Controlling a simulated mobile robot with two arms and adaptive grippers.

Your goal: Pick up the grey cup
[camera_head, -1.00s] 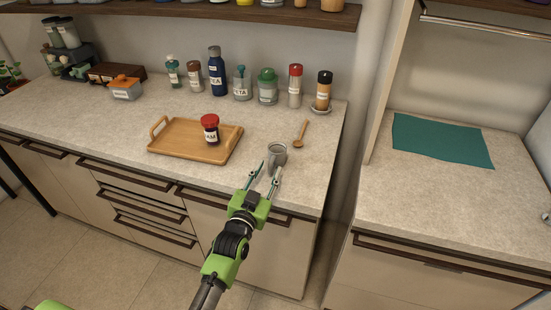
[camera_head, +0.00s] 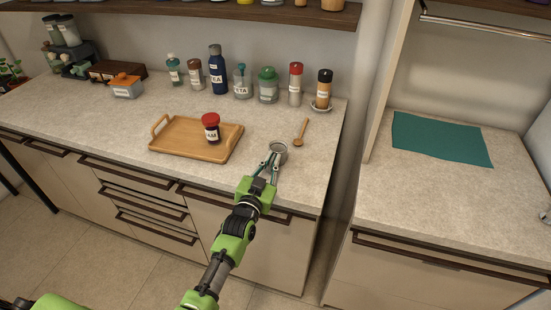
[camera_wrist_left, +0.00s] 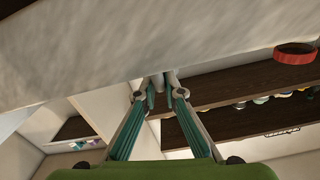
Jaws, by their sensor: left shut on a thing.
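The grey cup (camera_head: 281,153) is near the front edge of the counter, right of the wooden tray, its open rim facing up. My left gripper (camera_head: 272,160) reaches in from the front, its fingers closed on the cup's near side. I cannot tell whether the cup is clear of the counter. In the left wrist view, the two teal-lined fingers (camera_wrist_left: 159,92) converge; a broad pale grey surface fills the top, and I cannot tell which thing it is. My right gripper is not in view.
A wooden tray (camera_head: 178,151) with a red-lidded jar (camera_head: 211,130) lies left of the cup. A wooden spoon (camera_head: 301,134) lies behind it. Several bottles and jars stand along the wall, including a blue bottle (camera_head: 217,75). The counter right of the cup is clear.

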